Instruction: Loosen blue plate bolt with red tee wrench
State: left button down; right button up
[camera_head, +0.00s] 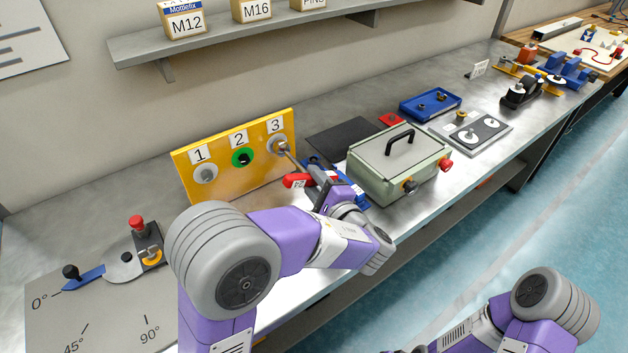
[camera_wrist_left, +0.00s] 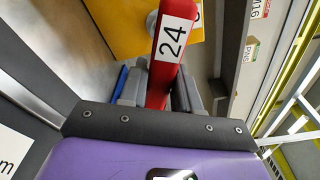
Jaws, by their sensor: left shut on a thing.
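My left gripper (camera_head: 318,190) is shut on the red tee wrench (camera_head: 297,181), in front of the yellow panel. In the left wrist view, the wrench's red handle (camera_wrist_left: 160,85) with a white "24" label lies between my left fingers (camera_wrist_left: 158,90). A grey shaft runs from the gripper area to position 3 (camera_head: 278,146) on the panel; I cannot tell whether its tip is seated there. Blue parts (camera_head: 361,199) show beside and behind my gripper, mostly hidden; I cannot make out the blue plate's bolt. My right gripper is out of view.
The yellow panel (camera_head: 232,179) has positions 1, 2 and 3, with a green ring at 2. A pale green box (camera_head: 385,183) with a black handle stands close right of my left gripper. A blue tray (camera_head: 417,111) lies behind it. A lever dial sits front left.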

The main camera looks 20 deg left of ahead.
pick_arm(q)
jog(key=shift+s+d, duration=0.1)
dwell(0.3)
jog(key=shift+w+d+v, duration=0.1)
jog(key=shift+v, duration=1.35)
jog(key=shift+w+d+v, duration=0.1)
jog(key=shift+v, duration=1.4)
jog(key=shift+f, duration=0.1)
jog(key=s+d+r+p, duration=0.3)
jog(key=s+d+r, duration=0.1)
jog(key=d+r, duration=0.1)
jog(key=shift+d+p, duration=0.25)
jog(key=shift+p, duration=0.05)
jog(key=shift+s+f, duration=0.1)
